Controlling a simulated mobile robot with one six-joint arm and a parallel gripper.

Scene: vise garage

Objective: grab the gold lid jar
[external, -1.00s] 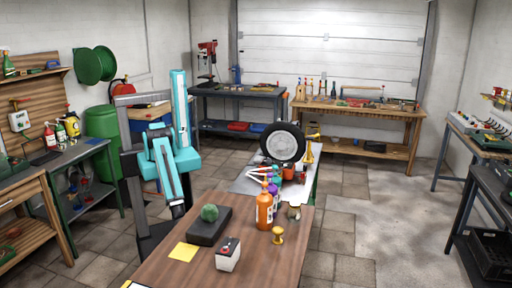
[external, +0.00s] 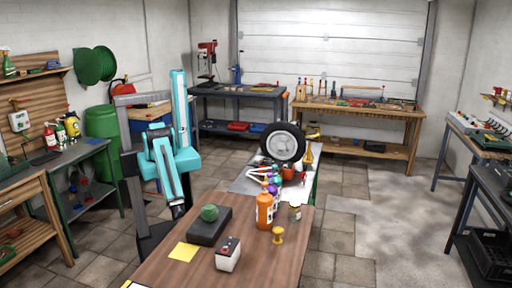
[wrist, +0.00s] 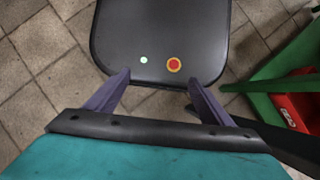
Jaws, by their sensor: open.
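A small jar with a gold-coloured lid (external: 295,212) stands upright near the right edge of the brown wooden table (external: 190,262), just right of an orange bottle (external: 264,212). My gripper (wrist: 158,78) is open and empty in the wrist view, its two purple-grey fingers spread and pointing down over my dark base. In the external view, my gripper end (external: 177,211) hangs low left of the table, well away from the jar. The jar is not in the wrist view.
Close to the jar stand a gold knob-shaped piece (external: 278,235) and several bottles. A dark block (external: 207,231) with a green ball (external: 209,212), a white-and-black box (external: 228,254) and a yellow sheet (external: 184,252) lie nearer my arm. A wheel (external: 283,143) stands behind.

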